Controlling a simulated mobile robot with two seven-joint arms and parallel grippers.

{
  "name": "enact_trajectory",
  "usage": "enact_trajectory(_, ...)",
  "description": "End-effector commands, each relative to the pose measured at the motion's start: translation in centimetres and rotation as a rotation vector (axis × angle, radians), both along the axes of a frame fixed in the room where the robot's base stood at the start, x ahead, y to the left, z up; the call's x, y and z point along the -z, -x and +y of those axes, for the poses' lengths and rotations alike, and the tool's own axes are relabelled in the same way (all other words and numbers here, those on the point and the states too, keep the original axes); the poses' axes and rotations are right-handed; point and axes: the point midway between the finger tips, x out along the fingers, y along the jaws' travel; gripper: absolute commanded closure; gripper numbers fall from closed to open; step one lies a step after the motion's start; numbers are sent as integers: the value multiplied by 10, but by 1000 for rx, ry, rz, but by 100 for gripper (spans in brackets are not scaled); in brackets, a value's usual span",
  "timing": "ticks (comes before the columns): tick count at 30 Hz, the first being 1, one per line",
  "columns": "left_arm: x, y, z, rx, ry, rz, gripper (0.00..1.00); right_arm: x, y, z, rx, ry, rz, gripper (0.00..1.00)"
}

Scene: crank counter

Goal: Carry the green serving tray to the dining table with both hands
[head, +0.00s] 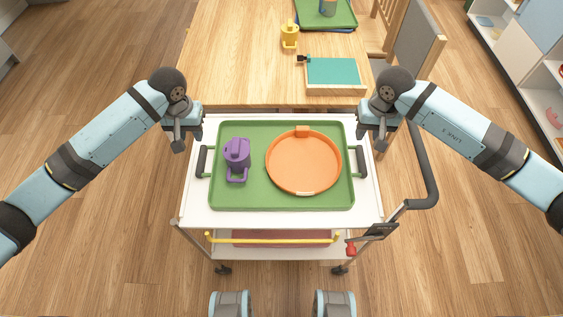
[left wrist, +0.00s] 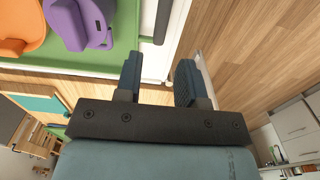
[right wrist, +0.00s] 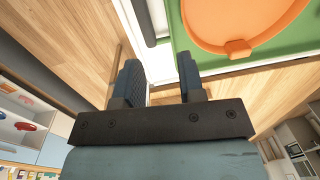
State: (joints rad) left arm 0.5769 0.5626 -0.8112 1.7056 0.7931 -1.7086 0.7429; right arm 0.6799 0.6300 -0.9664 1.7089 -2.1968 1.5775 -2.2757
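The green serving tray (head: 283,200) lies flat on the top of a white trolley and has a dark handle at each short end. A purple lidded jug (head: 236,158) and a round orange dish (head: 303,162) stand on it. My left gripper (head: 178,146) is open above the trolley's left edge, apart from the left handle (head: 203,161), which also shows in the left wrist view (left wrist: 162,20). My right gripper (head: 365,144) is open above the right edge, apart from the right handle (right wrist: 147,22). The wooden dining table (head: 230,60) stands just beyond the trolley.
On the table are a yellow jug-like item (head: 289,36), a teal-topped box (head: 334,72) and another green tray (head: 342,14) at the back. The table's left half is clear. A chair (head: 415,45) stands at its right. The trolley's dark push bar (head: 427,180) juts out right.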

Motion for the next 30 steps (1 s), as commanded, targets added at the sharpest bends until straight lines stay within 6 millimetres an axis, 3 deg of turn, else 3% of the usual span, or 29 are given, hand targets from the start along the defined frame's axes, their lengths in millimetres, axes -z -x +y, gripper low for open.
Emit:
enact_trajectory(4,-2,-4,5,-14,-8,5,64,-2,-5,-16,-28,76,0,64)
enact_trajectory(17,4,-4,5,-15,-8,7,64,4,-5,-17,-29,80,3,64)
enact_trajectory(23,32,-4,5,-16,-9,8,64,34,-4,-16,-28,78,6,64)
enact_trajectory(30,81,-4,4,-15,-9,8,64,82,-4,-16,-28,79,5,64)
